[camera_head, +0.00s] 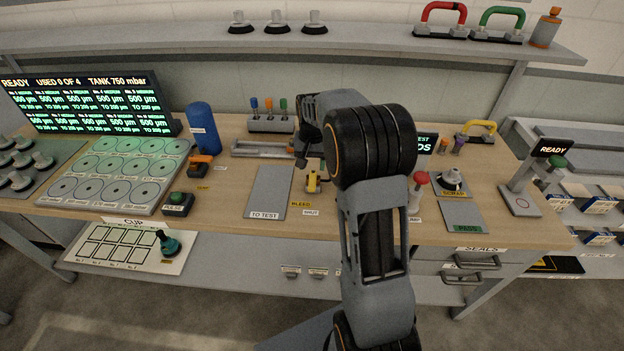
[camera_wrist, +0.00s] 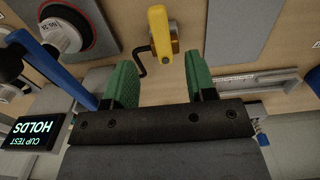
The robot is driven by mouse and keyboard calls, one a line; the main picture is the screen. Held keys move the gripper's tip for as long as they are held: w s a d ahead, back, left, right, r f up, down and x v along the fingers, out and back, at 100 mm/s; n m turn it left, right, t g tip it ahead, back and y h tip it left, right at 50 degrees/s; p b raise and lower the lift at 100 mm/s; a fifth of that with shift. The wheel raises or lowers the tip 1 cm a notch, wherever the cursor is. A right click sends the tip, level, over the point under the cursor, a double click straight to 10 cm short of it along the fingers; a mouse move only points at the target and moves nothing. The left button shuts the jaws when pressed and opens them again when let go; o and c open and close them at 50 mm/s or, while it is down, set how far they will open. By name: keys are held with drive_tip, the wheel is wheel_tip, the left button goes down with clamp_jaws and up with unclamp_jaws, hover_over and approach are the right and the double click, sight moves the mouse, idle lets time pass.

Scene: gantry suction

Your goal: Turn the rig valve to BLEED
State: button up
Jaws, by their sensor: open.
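The rig valve (camera_head: 313,182) has a yellow handle and stands on the bench, with the BLEED label (camera_head: 300,204) and the SHUT label (camera_head: 311,212) just in front of it. The handle points roughly toward the bench front; which label it is set to I cannot tell. In the wrist view the yellow handle (camera_wrist: 158,32) shows at the top centre, on a metal body with a dark bent rod beside it. My gripper (camera_wrist: 160,75) has its two green fingers wide apart with nothing between them, and the handle is beyond the fingertips. In the head view my arm mostly hides the gripper.
A grey TO TEST plate (camera_head: 269,192) lies left of the valve. The CUP TEST display (camera_wrist: 35,132) reads HOLDS. A suction cup (camera_wrist: 62,32) and a blue bar (camera_wrist: 68,75) are at the left of the wrist view. A red-knobbed post (camera_head: 420,180) stands right of my arm.

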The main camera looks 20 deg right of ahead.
sight(312, 181)
drive_tip(key=shift+f+p, duration=0.3)
drive_tip(key=shift+f, duration=3.25)
clamp_jaws()
